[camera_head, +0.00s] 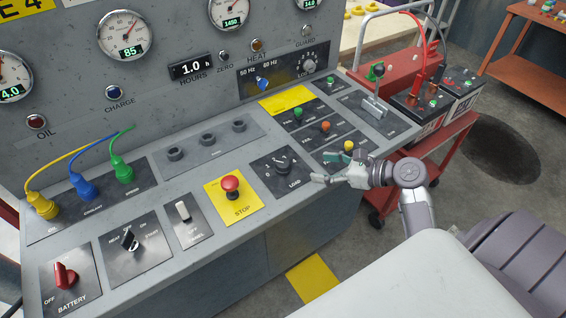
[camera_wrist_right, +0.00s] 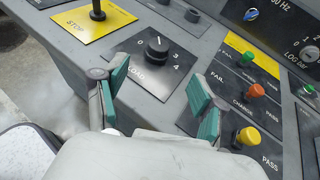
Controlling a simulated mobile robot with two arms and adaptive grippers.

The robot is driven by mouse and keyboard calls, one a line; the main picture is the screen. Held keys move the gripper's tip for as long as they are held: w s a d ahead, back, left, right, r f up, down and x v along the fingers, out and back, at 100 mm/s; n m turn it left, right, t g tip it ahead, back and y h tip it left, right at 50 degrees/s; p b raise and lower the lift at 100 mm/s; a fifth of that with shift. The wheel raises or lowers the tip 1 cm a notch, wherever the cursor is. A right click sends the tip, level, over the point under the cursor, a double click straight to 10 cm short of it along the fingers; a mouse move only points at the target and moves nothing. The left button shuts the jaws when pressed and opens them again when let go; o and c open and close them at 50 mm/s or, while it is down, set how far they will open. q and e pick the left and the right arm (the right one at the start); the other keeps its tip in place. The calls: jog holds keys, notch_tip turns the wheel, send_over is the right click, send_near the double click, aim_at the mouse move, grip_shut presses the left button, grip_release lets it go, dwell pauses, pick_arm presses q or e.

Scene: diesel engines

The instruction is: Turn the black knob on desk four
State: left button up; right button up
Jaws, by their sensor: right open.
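The black LOAD knob (camera_head: 283,165) sits on a dark plate on the sloped grey desk, right of the red STOP button. In the right wrist view the knob (camera_wrist_right: 157,48) shows a numbered scale around it, with its pointer up. My right gripper (camera_head: 325,172) is open and empty, just right of the knob in the head view. In the right wrist view its green-padded fingers (camera_wrist_right: 158,84) are spread apart, below and to either side of the knob, not touching it. Another black knob, marked HEAT and START (camera_head: 129,240), is at the lower left. My left gripper is not visible.
The red STOP button (camera_head: 231,186) stands up left of the LOAD knob. Green, orange and yellow buttons (camera_head: 348,146) stand close on the right. Cabled plugs (camera_head: 122,170) are at the left. A red cart with batteries (camera_head: 415,105) stands beyond the desk's right end.

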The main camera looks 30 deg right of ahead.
aim_at(286, 164)
jog(key=p+x, duration=0.1)
jog(key=x, duration=1.2)
jog(key=shift+f, duration=0.15)
jog(key=c, duration=1.1)
jog(key=shift+c, duration=0.2)
